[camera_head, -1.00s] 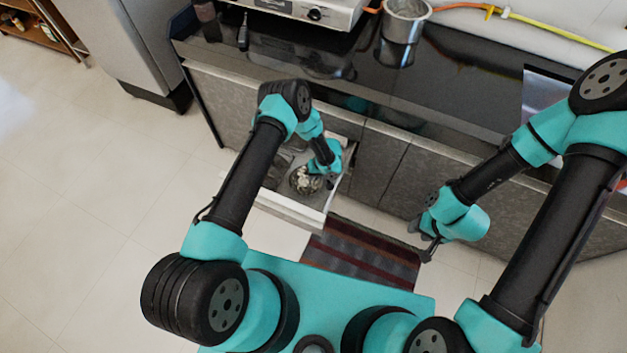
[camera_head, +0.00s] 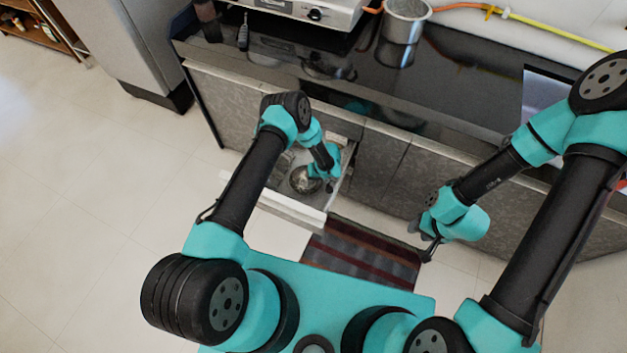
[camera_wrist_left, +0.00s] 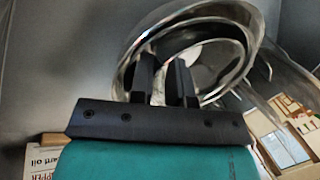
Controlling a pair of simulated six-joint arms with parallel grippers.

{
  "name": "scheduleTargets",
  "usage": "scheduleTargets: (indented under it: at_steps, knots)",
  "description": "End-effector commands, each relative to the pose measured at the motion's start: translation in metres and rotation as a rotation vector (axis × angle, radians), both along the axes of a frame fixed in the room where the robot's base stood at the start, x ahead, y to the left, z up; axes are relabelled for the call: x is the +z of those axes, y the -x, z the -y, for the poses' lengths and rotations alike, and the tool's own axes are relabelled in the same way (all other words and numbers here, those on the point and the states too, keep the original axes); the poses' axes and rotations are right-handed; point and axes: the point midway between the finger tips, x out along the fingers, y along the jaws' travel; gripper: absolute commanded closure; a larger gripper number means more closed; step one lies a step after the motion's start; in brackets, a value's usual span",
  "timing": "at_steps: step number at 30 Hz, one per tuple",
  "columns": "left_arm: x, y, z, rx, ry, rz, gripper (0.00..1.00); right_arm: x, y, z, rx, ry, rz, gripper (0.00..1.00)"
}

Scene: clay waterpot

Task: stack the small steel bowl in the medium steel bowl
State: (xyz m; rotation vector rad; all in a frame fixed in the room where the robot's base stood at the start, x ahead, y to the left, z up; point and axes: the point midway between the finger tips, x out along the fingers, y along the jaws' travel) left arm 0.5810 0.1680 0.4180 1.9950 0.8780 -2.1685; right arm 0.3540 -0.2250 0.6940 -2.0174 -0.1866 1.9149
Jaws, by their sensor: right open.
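Two shiny steel bowl rims show in the left wrist view, a smaller rim (camera_wrist_left: 215,37) within a larger one (camera_wrist_left: 256,22). They look nested, but I cannot tell how fully the small bowl sits in the medium one. In the head view the steel bowls (camera_head: 300,182) show as one round shape in the open drawer (camera_head: 290,208). My left gripper (camera_wrist_left: 164,60) is at the near rims, its fingers a narrow gap apart; whether a rim is pinched between them is unclear. My right gripper (camera_head: 428,246) is open, outside the drawer and away from the bowls.
The dark counter (camera_head: 455,90) overhangs behind the drawer. A steel pot (camera_head: 404,25) and a stove (camera_head: 300,8) stand on it. A striped mat (camera_head: 362,255) lies on the floor right of the drawer. The left wrist view shows boxes (camera_wrist_left: 285,145) near the gripper.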

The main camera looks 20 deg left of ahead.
Motion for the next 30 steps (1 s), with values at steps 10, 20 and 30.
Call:
scheduleTargets:
  at_steps: [10, 20, 30]
  knots:
    - [-0.001, 0.006, 0.006, -0.005, 0.009, -0.011, 0.66, 0.0, 0.0, 0.0, 0.0, 0.0, 0.0, 0.57]
    - [0.047, -0.005, 0.02, -0.005, 0.005, -0.004, 0.66, 0.0, 0.0, 0.0, 0.0, 0.0, 0.0, 0.57]
    - [0.1, -0.015, 0.038, -0.005, 0.004, -0.003, 0.66, 0.0, 0.0, 0.0, 0.0, 0.0, 0.0, 0.57]
